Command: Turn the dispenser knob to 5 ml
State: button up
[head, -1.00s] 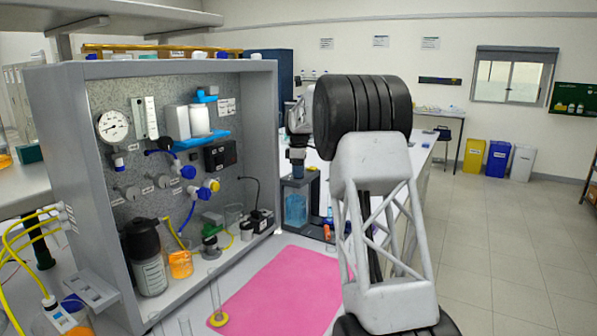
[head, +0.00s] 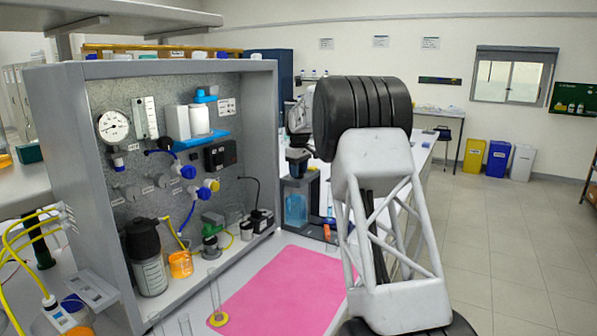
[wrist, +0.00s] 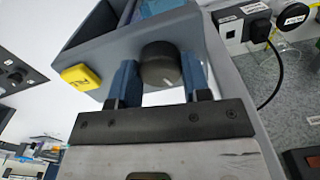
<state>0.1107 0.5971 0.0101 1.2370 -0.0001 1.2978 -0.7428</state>
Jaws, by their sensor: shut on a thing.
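In the wrist view the round black dispenser knob (wrist: 160,59) sits on the front of the grey dispenser (wrist: 105,45). My gripper (wrist: 159,70) has one blue finger on each side of the knob and is shut on it. A short pale mark shows on the knob's face, toward the lower right in this view. No volume scale or 5 ml mark is readable. In the head view the dispenser is the dark stand (head: 314,195) with a blue bottle (head: 296,209); its knob cannot be made out there.
A yellow labelled button (wrist: 80,77) sticks out beside the knob. The grey rig cabinet (head: 262,120) with gauge, valves and tubing stands left of the dispenser. A pink mat (head: 285,285) lies in front, mostly clear. A glass cylinder with a yellow base (head: 218,319) stands at its left edge.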

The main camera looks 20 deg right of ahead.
jog(key=m, duration=0.3)
jog(key=shift+r, duration=0.1)
jog(key=shift+m, duration=0.4)
jog(key=o, duration=0.9)
jog(key=shift+r, duration=0.1)
jog(key=shift+r, duration=3.75)
jog(key=shift+s+r, duration=0.1)
